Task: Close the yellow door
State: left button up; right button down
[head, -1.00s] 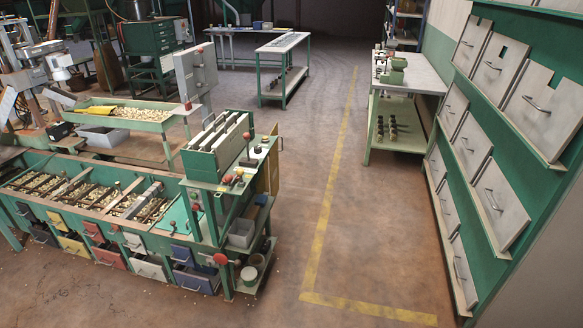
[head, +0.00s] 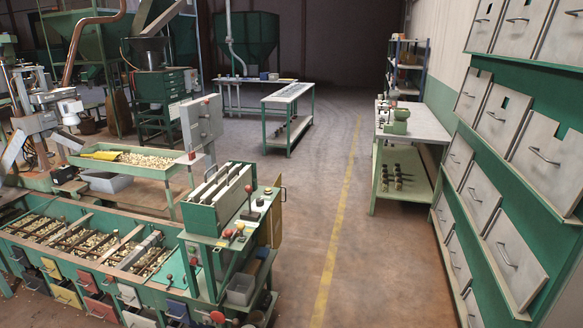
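A yellow-tan door panel (head: 275,222) with a small dark handle shows in the head view, at the right back side of the green workstation (head: 208,217) with the levers. I see it narrow and steeply angled, sticking out past the workstation's side, so it looks open. Its hinge side is partly hidden behind the workstation.
A long green bench of nut bins (head: 97,246) with coloured drawers runs left of the workstation. A clear floor aisle with a yellow line (head: 338,222) lies to its right. Green hopper cabinets (head: 520,150) and a side table (head: 415,124) line the right.

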aim_at(276, 209)
jog(key=i+l+z, duration=0.3)
jog(key=i, duration=0.5)
jog(key=i+z, duration=0.25)
jog(key=i, duration=0.5)
jog(key=j, duration=0.05)
